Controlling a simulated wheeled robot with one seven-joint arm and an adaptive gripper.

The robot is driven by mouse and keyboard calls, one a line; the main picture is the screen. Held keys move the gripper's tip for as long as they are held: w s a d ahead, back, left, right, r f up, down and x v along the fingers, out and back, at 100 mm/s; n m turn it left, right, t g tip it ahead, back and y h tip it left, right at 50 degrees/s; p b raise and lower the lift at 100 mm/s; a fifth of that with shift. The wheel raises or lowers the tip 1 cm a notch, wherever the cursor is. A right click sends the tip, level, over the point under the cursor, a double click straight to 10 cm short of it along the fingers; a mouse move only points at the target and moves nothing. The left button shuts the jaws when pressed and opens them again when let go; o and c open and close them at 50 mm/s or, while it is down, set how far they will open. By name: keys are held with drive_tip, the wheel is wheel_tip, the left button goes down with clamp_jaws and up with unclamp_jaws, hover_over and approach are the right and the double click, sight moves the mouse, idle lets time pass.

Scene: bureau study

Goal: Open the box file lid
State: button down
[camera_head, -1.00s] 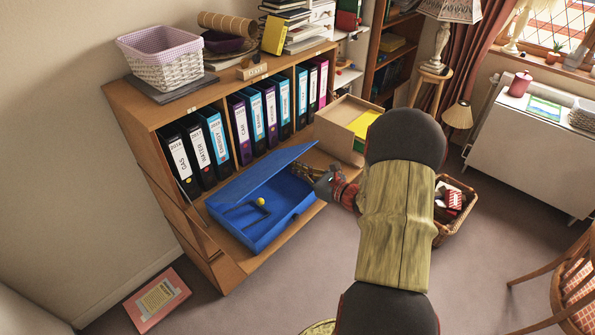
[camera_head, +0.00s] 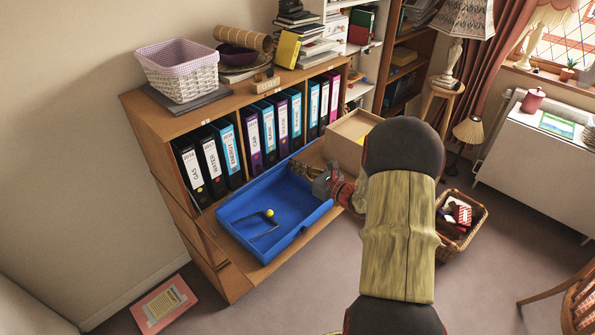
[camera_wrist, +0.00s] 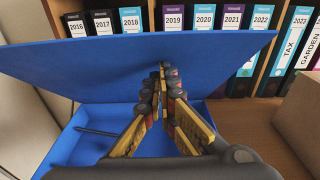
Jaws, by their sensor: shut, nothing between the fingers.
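The blue box file (camera_head: 285,236) lies on the wooden shelf ledge, its tray showing a dark clip and a small yellow ball (camera_head: 269,213). Its blue lid (camera_wrist: 110,65) is raised and stands steeply at the back, in front of the binders. In the wrist view the lid spans most of the picture beyond the fingers. My gripper (camera_head: 304,171) is at the right end of the box file, over the tray. In the wrist view its fingers (camera_wrist: 165,68) are shut together, empty, with the tips against or close to the lid's inner face; I cannot tell whether they touch.
Upright binders (camera_head: 255,135) stand behind the lid. An open cardboard-coloured box (camera_head: 345,145) is close to the right of my gripper. A wicker basket (camera_head: 480,220) is on the floor at right. Open carpet lies in front of the ledge.

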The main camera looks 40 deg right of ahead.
drive_tip(key=shift+w+a+r, duration=0.15)
drive_tip(key=shift+w+r, duration=0.25)
drive_tip(key=shift+w, duration=0.7)
drive_tip(key=shift+w+a+r, duration=0.1)
drive_tip(key=shift+w+r, duration=0.25)
drive_tip(key=shift+w, duration=0.8)
drive_tip(key=shift+w+a+r, duration=0.15)
drive_tip(key=shift+w+r, duration=0.25)
drive_tip(key=shift+w, duration=0.7)
drive_tip(key=shift+w+a+b, duration=0.2)
drive_tip(key=shift+w+b, duration=0.3)
drive_tip(key=shift+w, duration=1.4)
drive_tip(key=shift+w+a+f+b, duration=0.15)
drive_tip(key=shift+w+b, duration=0.1)
drive_tip(key=shift+w, duration=0.35)
drive_tip(key=shift+w+d+f+b, duration=0.1)
drive_tip(key=shift+w+b, duration=0.2)
drive_tip(key=shift+w, duration=0.35)
drive_tip(key=shift+w+a+f+b, duration=0.15)
drive_tip(key=shift+w+b, duration=0.1)
drive_tip(key=shift+w, duration=0.35)
drive_tip(key=shift+w+a+f+b, duration=0.1)
drive_tip(key=shift+w+f+b, duration=0.15)
drive_tip(key=shift+w, duration=0.3)
drive_tip(key=shift+w+f+b, duration=0.15)
drive_tip(key=shift+w+b, duration=0.1)
drive_tip(key=shift+w, duration=0.25)
drive_tip(key=shift+s, duration=0.15)
